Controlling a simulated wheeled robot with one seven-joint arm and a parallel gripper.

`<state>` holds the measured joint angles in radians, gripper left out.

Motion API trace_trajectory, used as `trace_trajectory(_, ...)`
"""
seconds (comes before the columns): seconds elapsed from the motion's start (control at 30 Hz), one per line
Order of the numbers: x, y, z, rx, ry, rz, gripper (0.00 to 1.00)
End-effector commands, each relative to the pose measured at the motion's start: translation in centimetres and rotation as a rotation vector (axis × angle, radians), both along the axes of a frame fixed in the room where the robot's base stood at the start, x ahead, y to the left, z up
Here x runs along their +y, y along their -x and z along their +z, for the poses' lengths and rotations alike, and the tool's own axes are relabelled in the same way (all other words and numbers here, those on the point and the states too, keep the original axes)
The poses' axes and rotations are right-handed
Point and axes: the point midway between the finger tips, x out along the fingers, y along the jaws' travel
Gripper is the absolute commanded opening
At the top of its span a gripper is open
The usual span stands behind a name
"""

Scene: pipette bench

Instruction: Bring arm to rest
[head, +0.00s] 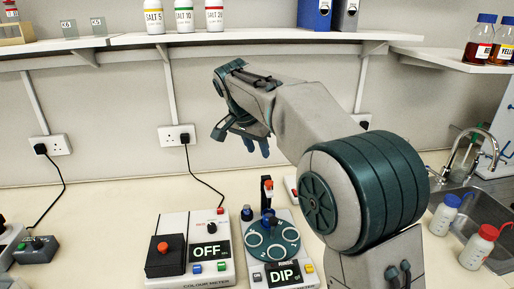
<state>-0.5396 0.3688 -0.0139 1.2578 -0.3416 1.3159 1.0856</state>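My gripper (257,149) hangs near the middle of the head view, at the end of my raised, bent arm. It points down in front of the wall, above the back of the bench and the dip machine (271,243). Its dark blue fingertips show only small below the wrist, so I cannot tell how far apart they are. I see nothing held in them. The arm's grey and green links fill the right middle of the view and hide part of the wall and bench.
A colour meter (190,245) reading OFF stands left of the dip machine. A shelf (240,38) with salt bottles and binders runs above. At right are a sink (487,205), a tap (466,150) and two wash bottles (445,213). The bench (100,215) left of the meter has clear room.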

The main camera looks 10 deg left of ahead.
Motion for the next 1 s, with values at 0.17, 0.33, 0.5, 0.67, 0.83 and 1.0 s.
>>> trace_trajectory(0.17,0.0,0.0,0.0,0.000,0.000,0.000,0.33)
trace_trajectory(0.33,-0.8,0.3,0.1,0.005,-0.001,0.007,0.33)
trace_trajectory(0.5,-5.3,2.9,0.3,0.039,-0.002,0.072,0.33)
trace_trajectory(0.67,-10.8,7.3,-0.3,0.075,-0.008,0.171,0.33)
trace_trajectory(0.83,-15.6,12.9,-1.9,0.097,-0.017,0.271,0.33)
trace_trajectory(1.0,-19.3,19.0,-4.7,0.106,-0.023,0.364,0.33)
